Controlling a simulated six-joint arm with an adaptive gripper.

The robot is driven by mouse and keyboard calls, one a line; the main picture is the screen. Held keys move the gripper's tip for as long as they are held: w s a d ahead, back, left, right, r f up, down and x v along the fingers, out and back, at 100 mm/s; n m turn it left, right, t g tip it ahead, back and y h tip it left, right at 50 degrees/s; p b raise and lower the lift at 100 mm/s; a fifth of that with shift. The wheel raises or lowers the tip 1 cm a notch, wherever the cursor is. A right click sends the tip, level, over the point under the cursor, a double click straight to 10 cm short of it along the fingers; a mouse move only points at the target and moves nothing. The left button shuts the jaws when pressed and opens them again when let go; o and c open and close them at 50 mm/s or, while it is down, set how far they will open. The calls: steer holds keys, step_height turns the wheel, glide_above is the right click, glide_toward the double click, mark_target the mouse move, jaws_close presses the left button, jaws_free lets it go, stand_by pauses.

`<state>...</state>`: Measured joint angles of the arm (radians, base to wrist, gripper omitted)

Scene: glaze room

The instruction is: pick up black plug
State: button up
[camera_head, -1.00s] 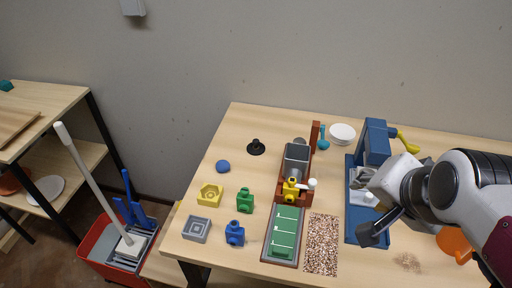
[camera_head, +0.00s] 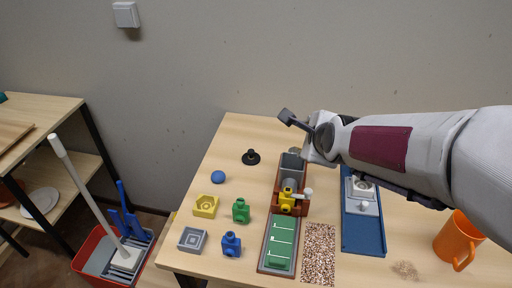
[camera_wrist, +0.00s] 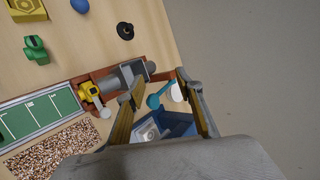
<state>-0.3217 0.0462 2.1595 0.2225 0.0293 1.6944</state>
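The black plug (camera_head: 251,157) stands on the wooden table near its back edge, a round flat base with a short knob on top. It also shows in the wrist view (camera_wrist: 125,31), toward the top middle, clear of the fingers. My gripper (camera_head: 291,122) is in the air above the back of the table, to the right of the plug and apart from it. In the wrist view my gripper's two fingers (camera_wrist: 168,104) are spread wide with nothing held between them.
A blue ball (camera_head: 218,177), a yellow block (camera_head: 206,206), a green piece (camera_head: 241,210), a blue piece (camera_head: 231,244) and a grey square dish (camera_head: 192,239) lie left. A brown rig with a grey hopper (camera_head: 292,163) stands right of the plug. An orange mug (camera_head: 457,240) is far right.

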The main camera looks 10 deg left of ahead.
steer(key=w+a+f+m+t, duration=0.1)
steer(key=w+a+f+m, duration=0.4)
steer(key=w+a+m, duration=0.25)
steer(key=m+t+y, duration=0.1)
steer(key=m+t, duration=0.1)
steer(key=m, duration=0.5)
glide_above(251, 152)
steer(key=s, duration=0.2)
step_height(251, 152, down, 6)
steer(key=shift+d+f, duration=0.25)
steer(key=shift+d, duration=0.1)
steer(key=shift+w, duration=0.1)
steer(key=shift+f+n, duration=0.25)
steer(key=shift+f, duration=1.5)
steer(key=shift+f, duration=1.8)
steer(key=shift+x, duration=1.5)
jaws_close()
